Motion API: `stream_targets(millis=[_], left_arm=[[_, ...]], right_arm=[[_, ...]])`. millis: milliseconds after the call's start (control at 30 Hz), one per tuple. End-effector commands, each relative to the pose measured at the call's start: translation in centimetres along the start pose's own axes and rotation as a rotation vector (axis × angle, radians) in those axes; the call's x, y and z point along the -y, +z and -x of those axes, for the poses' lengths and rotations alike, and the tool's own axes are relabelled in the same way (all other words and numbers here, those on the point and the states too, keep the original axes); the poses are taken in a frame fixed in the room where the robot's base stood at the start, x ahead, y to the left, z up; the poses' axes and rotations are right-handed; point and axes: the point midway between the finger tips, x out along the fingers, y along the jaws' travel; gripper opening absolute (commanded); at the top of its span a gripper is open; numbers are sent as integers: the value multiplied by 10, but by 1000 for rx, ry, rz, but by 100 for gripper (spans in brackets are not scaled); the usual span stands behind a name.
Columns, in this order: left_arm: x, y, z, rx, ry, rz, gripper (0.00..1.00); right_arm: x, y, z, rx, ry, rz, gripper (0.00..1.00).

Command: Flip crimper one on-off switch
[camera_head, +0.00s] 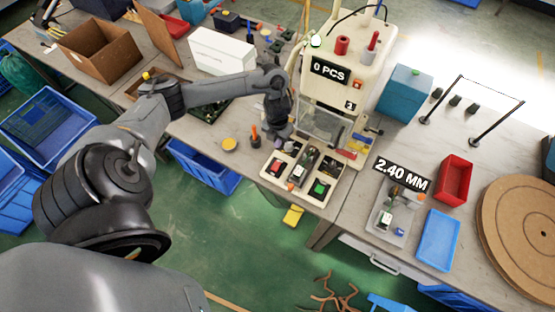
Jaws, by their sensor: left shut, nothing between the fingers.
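A cream machine (339,105) stands at the centre of the bench with a "0 PCS" label, a small "3" label and a clear guard low on its front. A pale control panel (268,178) in front of it carries a red part (276,167) and a green part (319,188). I cannot tell which part is the on-off switch of crimper one. My left gripper (283,138) points down just left of the guard, above the panel's back edge. It is shut and empty; its fingertips are small and dark. My right gripper is not in view.
An orange-handled tool (254,136) and a yellow round dish (229,144) are left of the panel. A white box (222,52) stands behind my left forearm. To the right are a small device labelled "2.40 MM" (393,214), a red bin (454,180) and a blue tray (438,240).

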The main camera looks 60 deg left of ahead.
Motion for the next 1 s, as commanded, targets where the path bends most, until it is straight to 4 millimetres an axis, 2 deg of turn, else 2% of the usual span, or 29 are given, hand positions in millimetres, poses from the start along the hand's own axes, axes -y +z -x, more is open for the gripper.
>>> stream_targets(millis=[133,267,500,800,1000], left_arm=[[1,0,-4,-1,-1,0,0],[1,-1,-17,-3,-1,1,0],[1,-2,-57,-6,-2,3,0],[0,-2,-107,-4,-1,3,0],[0,-1,-130,-2,0,1,0]], right_arm=[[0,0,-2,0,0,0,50],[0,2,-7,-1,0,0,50],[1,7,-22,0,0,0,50],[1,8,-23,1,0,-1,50],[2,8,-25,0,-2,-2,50]])
